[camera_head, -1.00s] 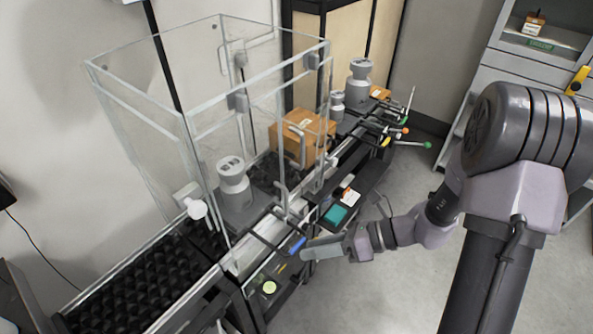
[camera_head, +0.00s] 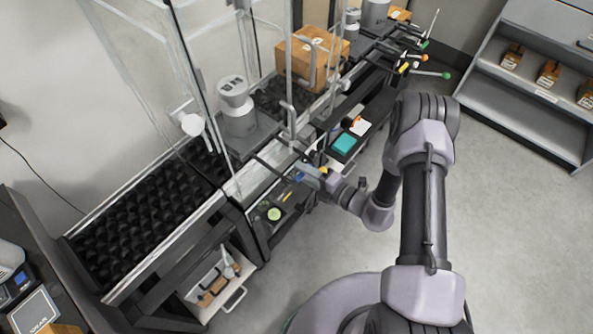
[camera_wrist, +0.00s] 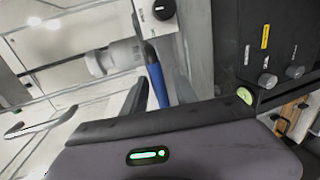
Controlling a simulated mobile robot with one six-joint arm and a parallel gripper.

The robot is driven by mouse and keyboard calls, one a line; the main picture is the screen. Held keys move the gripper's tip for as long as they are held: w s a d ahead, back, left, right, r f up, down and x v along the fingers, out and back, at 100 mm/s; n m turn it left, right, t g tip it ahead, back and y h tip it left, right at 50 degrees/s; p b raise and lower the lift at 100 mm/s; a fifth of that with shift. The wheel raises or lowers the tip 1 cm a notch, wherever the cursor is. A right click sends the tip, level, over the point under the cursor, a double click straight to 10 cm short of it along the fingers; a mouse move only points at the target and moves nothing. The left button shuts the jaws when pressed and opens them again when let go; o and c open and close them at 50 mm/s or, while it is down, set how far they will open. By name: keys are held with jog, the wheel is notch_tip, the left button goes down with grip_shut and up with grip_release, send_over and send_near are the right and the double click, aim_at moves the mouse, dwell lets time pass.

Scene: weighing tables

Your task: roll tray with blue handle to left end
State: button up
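The blue handle (camera_wrist: 157,85) lies between the two fingers of my gripper (camera_wrist: 160,92) in the wrist view, with a gap at its right. The fingers look open around it. In the head view my gripper (camera_head: 310,178) is at the front rail, and only a small blue bit of the handle (camera_head: 299,176) shows beside it. A grey tray (camera_head: 262,134) with a grey weight (camera_head: 236,100) stands inside the clear enclosure. I cannot tell for certain that the blue handle belongs to it. The left end of the track (camera_head: 150,222) is black, bumpy and empty.
A cardboard box (camera_head: 312,60) sits farther right on the track, with more weights and coloured handles beyond. Clear enclosure walls and metal pulls (camera_head: 289,118) stand close to the rail. A teal item (camera_head: 343,143) lies on the front ledge. Floor at the right is free.

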jog(key=shift+b+x, duration=0.3)
jog(key=shift+x, duration=1.25)
jog(key=shift+r, duration=0.1)
grip_shut()
